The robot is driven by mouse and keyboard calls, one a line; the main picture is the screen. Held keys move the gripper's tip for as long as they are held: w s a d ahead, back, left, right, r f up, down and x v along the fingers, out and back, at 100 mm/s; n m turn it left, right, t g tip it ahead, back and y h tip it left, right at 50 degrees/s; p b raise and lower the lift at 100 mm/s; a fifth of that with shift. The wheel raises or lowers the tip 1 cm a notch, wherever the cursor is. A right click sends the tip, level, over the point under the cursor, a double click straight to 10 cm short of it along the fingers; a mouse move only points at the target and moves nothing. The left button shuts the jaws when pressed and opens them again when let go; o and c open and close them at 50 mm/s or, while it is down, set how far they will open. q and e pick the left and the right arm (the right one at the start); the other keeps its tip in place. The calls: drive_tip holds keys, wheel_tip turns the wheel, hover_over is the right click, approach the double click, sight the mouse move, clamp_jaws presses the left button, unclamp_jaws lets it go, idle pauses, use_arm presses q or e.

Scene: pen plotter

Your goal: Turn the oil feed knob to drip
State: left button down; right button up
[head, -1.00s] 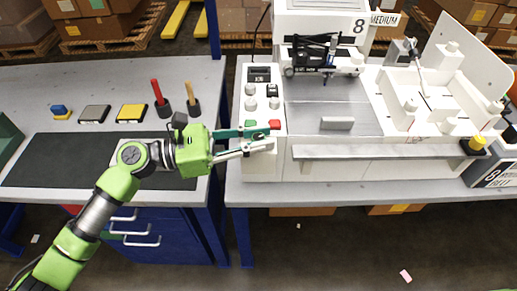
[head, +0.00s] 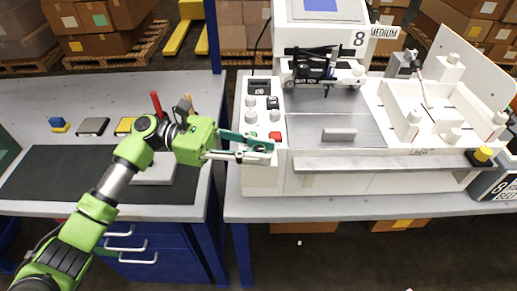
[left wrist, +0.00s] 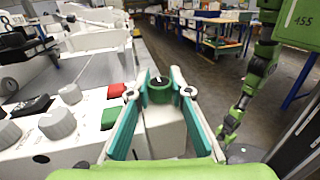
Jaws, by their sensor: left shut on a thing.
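In the head view the fingers hide this knob. The knob's markings are not readable.
The panel beside the fingers has a red button (left wrist: 116,90), a green button (left wrist: 112,118) and grey knobs (left wrist: 57,123). A front rail (head: 390,163) runs along the plotter. A yellow button (head: 483,154) is at its right. The floor in front is free.

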sight(259, 149)
use_arm(q)
drive_tip(key=shift+f, duration=0.1)
drive_tip(key=c, duration=1.8)
unclamp_jaws()
drive_tip(key=shift+d, duration=0.1)
wheel_tip(259, 149, up, 10)
drive_tip(key=shift+r, duration=0.1)
